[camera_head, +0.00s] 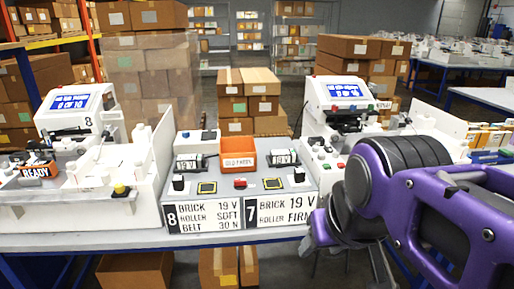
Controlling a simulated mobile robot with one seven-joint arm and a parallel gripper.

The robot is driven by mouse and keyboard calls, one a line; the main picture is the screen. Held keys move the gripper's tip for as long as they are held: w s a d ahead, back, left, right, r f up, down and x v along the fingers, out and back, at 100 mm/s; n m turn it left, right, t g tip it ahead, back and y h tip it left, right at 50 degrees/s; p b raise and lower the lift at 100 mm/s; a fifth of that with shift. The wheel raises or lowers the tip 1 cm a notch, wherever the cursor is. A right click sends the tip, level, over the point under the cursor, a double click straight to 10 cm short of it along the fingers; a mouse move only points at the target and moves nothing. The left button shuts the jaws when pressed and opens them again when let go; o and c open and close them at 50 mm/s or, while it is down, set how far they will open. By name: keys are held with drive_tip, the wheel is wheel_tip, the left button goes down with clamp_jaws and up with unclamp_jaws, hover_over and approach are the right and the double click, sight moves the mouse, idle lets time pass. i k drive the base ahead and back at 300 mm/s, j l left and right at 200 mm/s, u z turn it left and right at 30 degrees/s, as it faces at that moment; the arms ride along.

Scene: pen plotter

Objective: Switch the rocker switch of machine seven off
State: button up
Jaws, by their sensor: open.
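Machine seven (322,128) stands right of centre, a white plotter with a lit blue screen (348,91) and small red and green buttons on its front. A grey panel (222,200) lies between it and machine eight. The sign (281,210) for 7 is on the panel's right front. On the panel's right half are a power brick (283,157) marked 19 V, a dark upright part (299,175) and a yellow-edged black square (272,183). A red control (240,183) sits mid-panel. I cannot tell which part is the rocker switch or its position.
An orange bin (238,151) stands at the back of the panel. Cardboard boxes (262,88) are stacked behind. The air above the panel is free. My arm hides the table's right side.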

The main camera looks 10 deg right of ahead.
sight(329, 149)
drive_tip(key=i+l, duration=0.25)
drive_tip(key=l, duration=0.15)
drive_tip(key=i+l, duration=0.55)
drive_tip(key=l, duration=0.25)
